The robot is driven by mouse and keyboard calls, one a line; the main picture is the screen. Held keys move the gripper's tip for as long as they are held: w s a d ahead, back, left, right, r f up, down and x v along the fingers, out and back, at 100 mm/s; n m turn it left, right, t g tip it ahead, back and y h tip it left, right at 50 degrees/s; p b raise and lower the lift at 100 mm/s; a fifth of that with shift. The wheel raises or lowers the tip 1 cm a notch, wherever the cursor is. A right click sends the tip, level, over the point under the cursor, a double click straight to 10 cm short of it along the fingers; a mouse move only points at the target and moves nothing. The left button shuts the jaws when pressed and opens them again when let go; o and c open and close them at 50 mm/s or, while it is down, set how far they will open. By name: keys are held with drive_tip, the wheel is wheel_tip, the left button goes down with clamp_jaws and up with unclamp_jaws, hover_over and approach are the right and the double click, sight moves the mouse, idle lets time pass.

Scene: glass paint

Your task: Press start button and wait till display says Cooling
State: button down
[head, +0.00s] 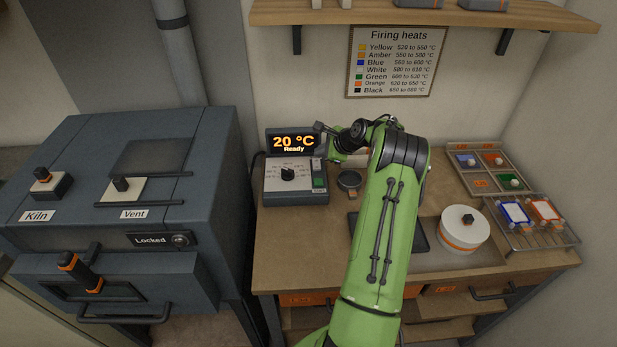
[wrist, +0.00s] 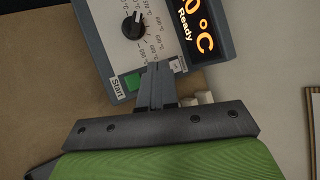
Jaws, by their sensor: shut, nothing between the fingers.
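The controller box (head: 296,184) stands on the workbench, with a black dial (head: 287,174) and a green start button (head: 319,182) at its right. The wrist view shows the green start button (wrist: 132,81) beside the "Start" label, the dial (wrist: 133,26) and part of the display (wrist: 198,28). My gripper (wrist: 158,68) is shut and empty, with its fingertips over the box face close beside the button. I cannot tell whether they touch the box. In the head view my arm hides part of the bench.
The kiln (head: 150,190) stands at left, labelled "Locked". A white round pot (head: 463,230), a rack with framed glass pieces (head: 530,236) and a sample tray (head: 481,165) are on the bench at right. A shelf (head: 430,17) and a "Firing heats" chart (head: 391,62) are above.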

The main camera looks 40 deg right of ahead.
drive_tip(key=shift+w+f, duration=0.1)
drive_tip(key=shift+f, duration=0.1)
drive_tip(key=shift+f, duration=0.1)
drive_tip(key=b, duration=0.6)
hover_over(320, 183)
wheel_tip(320, 183, down, 8)
drive_tip(key=shift+d+r, duration=0.1)
drive_tip(key=shift+r, duration=0.05)
drive_tip(key=shift+f, duration=0.5)
drive_tip(key=shift+f, duration=0.1)
idle(1.1)
drive_tip(key=shift+f+b, duration=0.3)
drive_tip(key=shift+b, duration=0.05)
